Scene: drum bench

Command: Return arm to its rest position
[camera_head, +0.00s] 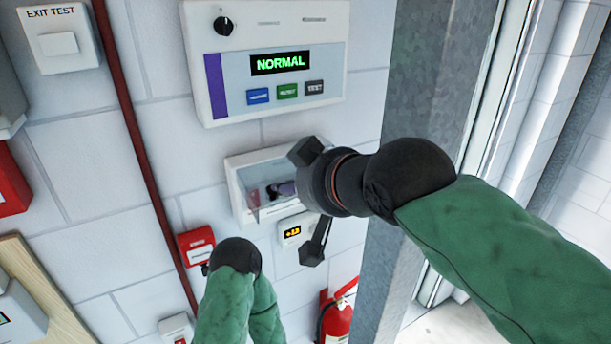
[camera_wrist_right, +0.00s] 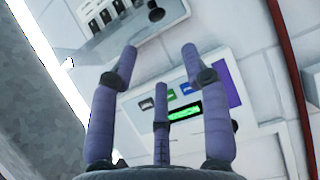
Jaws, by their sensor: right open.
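My right arm in its green sleeve (camera_head: 500,255) reaches in from the right in the head view. Its dark gripper (camera_head: 312,203) has its fingers spread and stands in front of a small clear-covered wall box (camera_head: 240,190), partly hiding it. In the right wrist view my right gripper (camera_wrist_right: 158,58) shows purple fingers apart with nothing between them. My left arm (camera_head: 238,300) shows at the bottom centre, bent at a black joint. No left gripper fingers are visible.
A wall panel reading NORMAL (camera_head: 278,64) hangs above the box; it also shows in the right wrist view (camera_wrist_right: 215,126). A metal post (camera_head: 416,75) stands close to my right arm. A red pipe (camera_head: 137,140) runs down the wall. A red extinguisher (camera_head: 336,322) stands low.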

